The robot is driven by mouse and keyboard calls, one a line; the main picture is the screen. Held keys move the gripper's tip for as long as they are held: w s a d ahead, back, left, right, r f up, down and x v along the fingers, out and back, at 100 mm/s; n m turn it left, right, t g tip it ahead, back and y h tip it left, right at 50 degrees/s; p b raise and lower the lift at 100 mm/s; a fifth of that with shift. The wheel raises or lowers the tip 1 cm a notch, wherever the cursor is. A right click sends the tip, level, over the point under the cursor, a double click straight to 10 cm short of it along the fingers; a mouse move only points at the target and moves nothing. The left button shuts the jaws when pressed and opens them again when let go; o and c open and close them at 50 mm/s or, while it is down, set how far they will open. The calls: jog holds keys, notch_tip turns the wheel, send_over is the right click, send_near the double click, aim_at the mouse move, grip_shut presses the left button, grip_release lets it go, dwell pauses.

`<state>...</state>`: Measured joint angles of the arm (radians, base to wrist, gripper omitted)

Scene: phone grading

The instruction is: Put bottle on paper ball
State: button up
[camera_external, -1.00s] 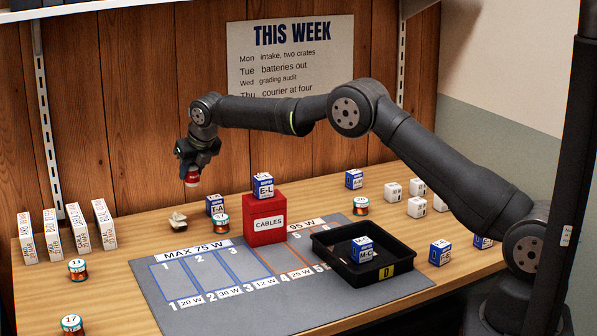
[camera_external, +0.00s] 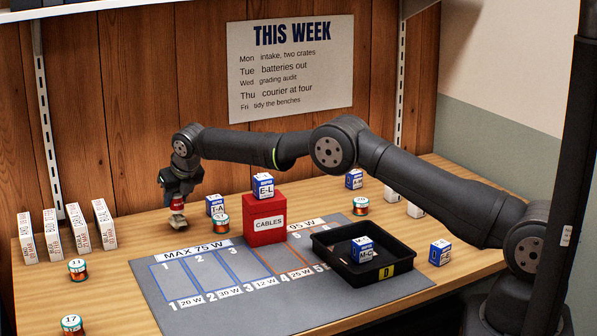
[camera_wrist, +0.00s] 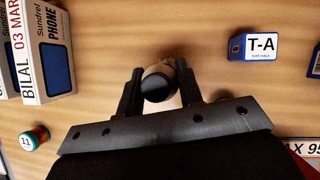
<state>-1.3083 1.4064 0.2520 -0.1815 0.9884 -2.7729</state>
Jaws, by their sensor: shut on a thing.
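My gripper (camera_external: 177,199) is shut on a small red bottle (camera_external: 177,206) at the back left of the table. In the wrist view, my gripper's fingers (camera_wrist: 158,88) stand on either side of the bottle's dark round top (camera_wrist: 157,86). The bottle looks about upright. The crumpled beige paper ball (camera_external: 177,222) lies on the table directly under the bottle, partly hidden by it. The bottle's lower end looks to be at the ball; I cannot tell whether they touch. In the wrist view the ball is mostly hidden behind the bottle.
Phone boxes (camera_external: 78,230) stand at the left. To the right are a T-A box (camera_external: 216,205), a small can (camera_external: 221,223) and the red CABLES box (camera_external: 265,221) with an E-L box on top. A grey mat (camera_external: 185,308) and black tray (camera_external: 335,262) lie in front.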

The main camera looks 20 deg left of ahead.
jog(key=shift+f, duration=0.2)
jog(key=o, duration=1)
jog(key=shift+c, duration=0.2)
jog(key=shift+r, duration=0.1)
jog(key=shift+s+d+r, duration=0.1)
jog(key=shift+d+r, duration=0.05)
jog(key=shift+r, duration=0.35)
jog(key=v, duration=1.1)
